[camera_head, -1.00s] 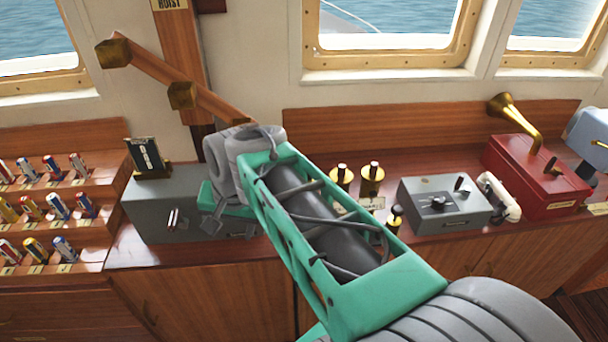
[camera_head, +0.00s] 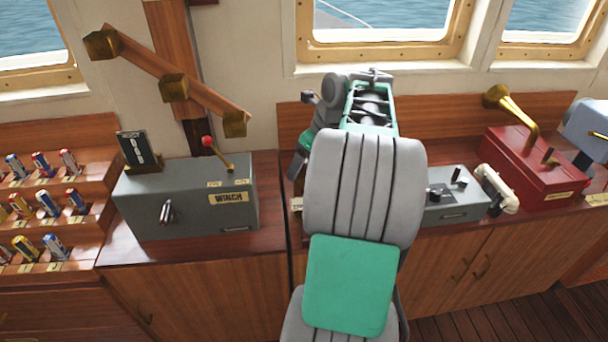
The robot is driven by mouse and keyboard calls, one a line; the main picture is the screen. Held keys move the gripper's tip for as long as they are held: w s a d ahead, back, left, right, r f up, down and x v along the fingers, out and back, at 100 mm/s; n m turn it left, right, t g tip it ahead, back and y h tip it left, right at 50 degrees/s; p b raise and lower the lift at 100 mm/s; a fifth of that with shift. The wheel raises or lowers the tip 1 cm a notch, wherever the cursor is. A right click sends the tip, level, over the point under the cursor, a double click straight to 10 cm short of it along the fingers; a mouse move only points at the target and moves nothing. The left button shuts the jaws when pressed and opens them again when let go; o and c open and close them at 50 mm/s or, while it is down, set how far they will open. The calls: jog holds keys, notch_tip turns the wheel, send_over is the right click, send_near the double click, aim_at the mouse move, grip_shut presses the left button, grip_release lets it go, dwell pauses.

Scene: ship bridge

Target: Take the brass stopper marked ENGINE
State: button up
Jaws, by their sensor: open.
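The brass stoppers are hidden in this view behind my arm, so I cannot see the one marked ENGINE or read its label. A small pale label edge (camera_head: 296,204) shows on the counter just left of my arm. My gripper (camera_head: 298,166) hangs over the wooden counter, left of my raised forearm. It is partly hidden by my arm, and its fingers point down. It is open, and nothing shows in it.
A grey winch box (camera_head: 185,205) with a red-knobbed lever stands left. Right of my arm are a grey control box (camera_head: 455,205), a white handset (camera_head: 497,190) and a red box (camera_head: 535,170) with a brass horn. A wooden backboard (camera_head: 440,118) runs behind.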

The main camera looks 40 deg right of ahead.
jog(key=shift+x, duration=1.1)
jog(key=shift+c, duration=0.6)
jog(key=c, duration=1.4)
